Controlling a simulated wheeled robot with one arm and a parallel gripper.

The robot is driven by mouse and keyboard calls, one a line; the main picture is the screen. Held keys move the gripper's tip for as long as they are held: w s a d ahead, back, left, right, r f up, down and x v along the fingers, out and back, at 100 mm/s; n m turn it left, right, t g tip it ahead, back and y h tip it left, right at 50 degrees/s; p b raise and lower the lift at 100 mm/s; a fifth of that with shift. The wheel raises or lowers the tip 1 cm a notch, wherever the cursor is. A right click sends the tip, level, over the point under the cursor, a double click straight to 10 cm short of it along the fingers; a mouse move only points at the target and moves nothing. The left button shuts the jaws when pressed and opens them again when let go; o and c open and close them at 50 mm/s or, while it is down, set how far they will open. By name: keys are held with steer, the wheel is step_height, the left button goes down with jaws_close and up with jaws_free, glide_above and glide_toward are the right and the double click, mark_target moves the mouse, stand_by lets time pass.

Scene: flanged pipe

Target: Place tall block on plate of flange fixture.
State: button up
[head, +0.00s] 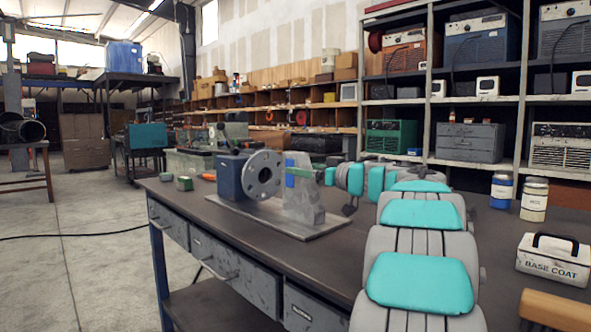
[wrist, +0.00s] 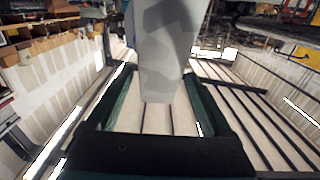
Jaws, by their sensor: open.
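The tall block (head: 305,203) is grey and mottled. It stands upright in the head view, on or just over the grey base plate (head: 262,222) of the flange fixture; its bottom contact is hard to make out. The fixture's blue body (head: 229,177) and grey flange disc (head: 262,175) with bolt holes are left of the block. My gripper (head: 294,173) is at the block's upper part. In the wrist view, the block (wrist: 165,50) reaches down between the dark green fingers of my open gripper (wrist: 158,78). Whether a finger touches it is unclear.
Jars (head: 534,199) and a BASE COAT box (head: 553,259) stand at the right. The dark bench top (head: 300,262) is clear in front of the plate.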

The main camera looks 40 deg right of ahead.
steer(key=s, duration=0.7)
steer(key=shift+d, duration=0.3)
